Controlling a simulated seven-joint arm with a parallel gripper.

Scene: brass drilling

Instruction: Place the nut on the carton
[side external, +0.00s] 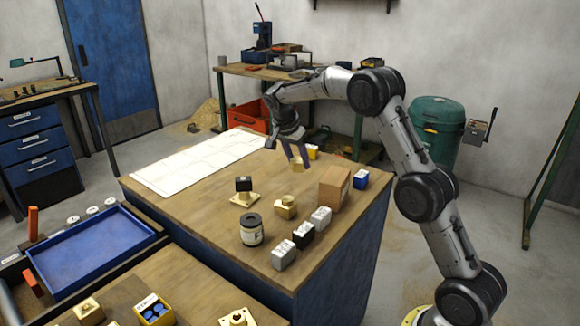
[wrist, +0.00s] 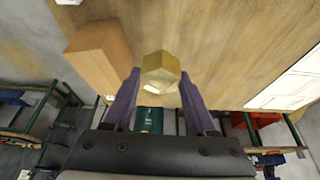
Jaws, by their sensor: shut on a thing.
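A brass hexagonal nut (wrist: 160,66) sits between the fingertips of my gripper (wrist: 159,80) in the wrist view. My gripper is shut on it. In the side view my gripper (side external: 300,158) points down over the table with the nut (side external: 296,166) at its fingertips; whether the nut touches the tabletop is hard to tell. The carton (side external: 333,188), a plain brown box, stands upright on the table, to the right of and nearer the camera than my gripper. In the wrist view the carton (wrist: 100,57) is left of the nut, apart from it.
Near the carton are a brass piece (side external: 286,206), a blue box (side external: 361,179) and small blocks (side external: 304,235). A dark jar (side external: 252,230) and a black-topped brass piece (side external: 244,190) stand further left. A white sheet (side external: 190,163) covers the table's far left.

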